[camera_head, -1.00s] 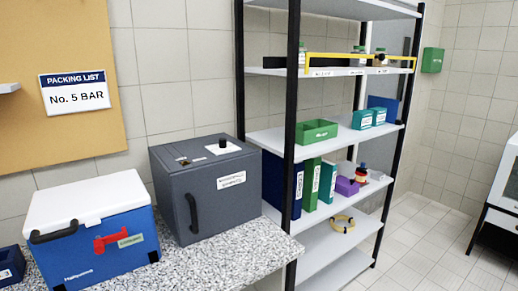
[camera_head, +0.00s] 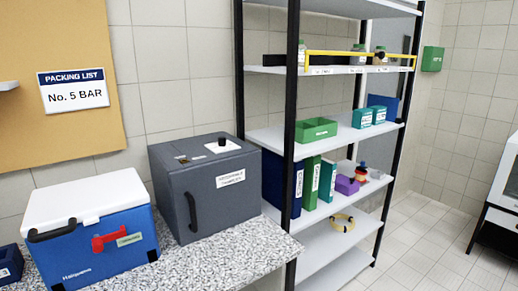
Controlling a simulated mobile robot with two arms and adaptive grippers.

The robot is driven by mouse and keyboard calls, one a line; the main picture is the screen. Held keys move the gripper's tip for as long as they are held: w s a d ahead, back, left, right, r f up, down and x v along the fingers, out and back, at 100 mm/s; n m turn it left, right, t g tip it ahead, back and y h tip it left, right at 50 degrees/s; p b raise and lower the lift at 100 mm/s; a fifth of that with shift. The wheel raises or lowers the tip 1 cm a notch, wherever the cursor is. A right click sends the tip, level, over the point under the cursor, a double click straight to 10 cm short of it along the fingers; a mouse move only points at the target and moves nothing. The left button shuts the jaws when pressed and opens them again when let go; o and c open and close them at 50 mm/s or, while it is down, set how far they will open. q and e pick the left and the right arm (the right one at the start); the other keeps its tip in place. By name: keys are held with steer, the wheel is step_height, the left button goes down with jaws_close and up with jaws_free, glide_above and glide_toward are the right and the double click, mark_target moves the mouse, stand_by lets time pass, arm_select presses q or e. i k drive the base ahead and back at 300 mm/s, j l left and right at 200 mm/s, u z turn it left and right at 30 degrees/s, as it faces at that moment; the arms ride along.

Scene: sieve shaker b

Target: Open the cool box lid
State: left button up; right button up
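The cool box (camera_head: 94,250) is blue with a white lid (camera_head: 85,203) and stands on the speckled counter at the lower left. The lid lies flat on the box and looks closed. A black handle (camera_head: 52,232) is at the front left of its top edge. A red latch (camera_head: 110,241) is on the front, beside a small green label. Neither of my grippers is in the head view.
A dark grey cabinet (camera_head: 204,188) with a black handle stands close right of the cool box. A dark blue bin (camera_head: 10,265) is left of it. A shelf rack (camera_head: 290,140) stands right of the counter (camera_head: 240,250). Counter front right is clear.

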mark_target(54, 212)
steer(key=j+u, duration=0.2)
steer(key=u, duration=0.95)
steer(key=i+l, duration=0.05)
